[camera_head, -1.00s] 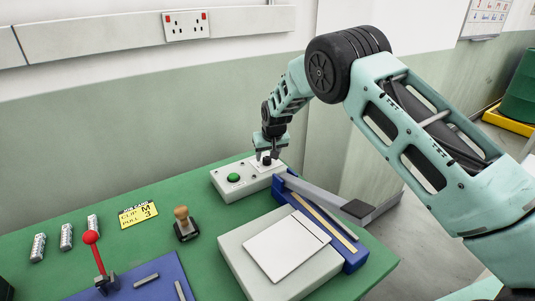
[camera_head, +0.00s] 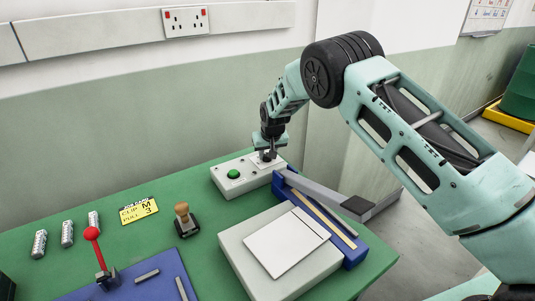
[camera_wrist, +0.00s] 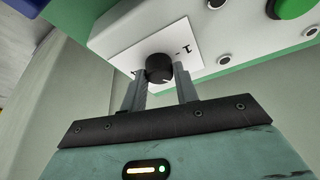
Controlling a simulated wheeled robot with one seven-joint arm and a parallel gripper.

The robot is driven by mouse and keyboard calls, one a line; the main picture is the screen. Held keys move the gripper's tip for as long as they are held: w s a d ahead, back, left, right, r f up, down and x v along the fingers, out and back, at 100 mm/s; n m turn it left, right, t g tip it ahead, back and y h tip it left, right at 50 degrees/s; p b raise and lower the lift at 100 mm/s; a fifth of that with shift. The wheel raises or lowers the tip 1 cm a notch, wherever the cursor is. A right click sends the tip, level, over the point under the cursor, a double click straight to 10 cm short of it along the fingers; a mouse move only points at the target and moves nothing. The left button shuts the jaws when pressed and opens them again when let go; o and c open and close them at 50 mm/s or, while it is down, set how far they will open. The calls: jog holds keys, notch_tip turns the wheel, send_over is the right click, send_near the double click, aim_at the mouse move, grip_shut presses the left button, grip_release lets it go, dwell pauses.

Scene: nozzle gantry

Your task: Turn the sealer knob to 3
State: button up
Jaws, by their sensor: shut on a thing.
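The sealer knob (camera_wrist: 159,68) is black and round. It stands on a white plate (camera_wrist: 125,40) with dark marks, on the white control box (camera_head: 232,186). My gripper (camera_wrist: 158,82) is shut on the knob, one finger at each side, in the wrist view. In the head view my gripper (camera_head: 267,156) is over the right end of the box and mostly hides the knob. A light line shows on the knob in the wrist view; which number it points at I cannot tell. A yellow card (camera_head: 139,211) on the table reads M and 3.
A green button (camera_head: 233,174) sits on the box left of my gripper. The blue sealer (camera_head: 355,254) with its grey arm (camera_head: 330,197) lies to the right.

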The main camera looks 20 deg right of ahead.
jog(key=shift+a+f+m+h+b, duration=0.15)
jog(key=shift+m+h+b, duration=0.25)
jog(key=shift+m+b, duration=0.65)
jog(key=m+h+b, duration=0.1)
jog(key=m+b, duration=0.1)
jog(key=m, duration=0.1)
jog(key=shift+m+g, duration=0.3)
jog(key=shift+m, duration=0.05)
jog(key=m+h+b, duration=0.1)
jog(key=m, duration=0.1)
jog(key=m+g+h+b, duration=0.1)
jog(key=m, duration=0.2)
jog(key=shift+w+a, duration=0.1)
jog(key=shift+m+g+b, duration=0.3)
jog(key=shift+m, duration=0.1)
jog(key=o, duration=1)
jog(key=shift+r, duration=0.2)
